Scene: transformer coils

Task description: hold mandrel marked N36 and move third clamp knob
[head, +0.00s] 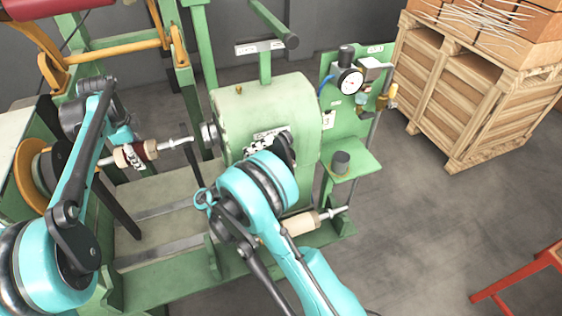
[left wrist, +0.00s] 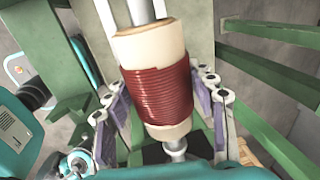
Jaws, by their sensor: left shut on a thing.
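A cream mandrel wound with dark red wire (head: 141,151) lies across my left gripper (head: 133,157). In the left wrist view, the finger pads of my left gripper (left wrist: 165,112) press on both sides of the red winding (left wrist: 157,95). No marking N36 is readable. A second, bare cream mandrel (head: 302,222) sits low on the right, partly behind my right arm. My right gripper (head: 258,148) shows only as a small light-and-dark part against the green drum housing, mostly hidden by the arm. I cannot make out a clamp knob.
The green machine housing (head: 235,105) stands in the middle. A panel with a gauge (head: 350,80) and a small green shelf (head: 357,165) is at its right. A wooden crate (head: 470,95) stands at the back right. The grey floor at the right is mostly clear.

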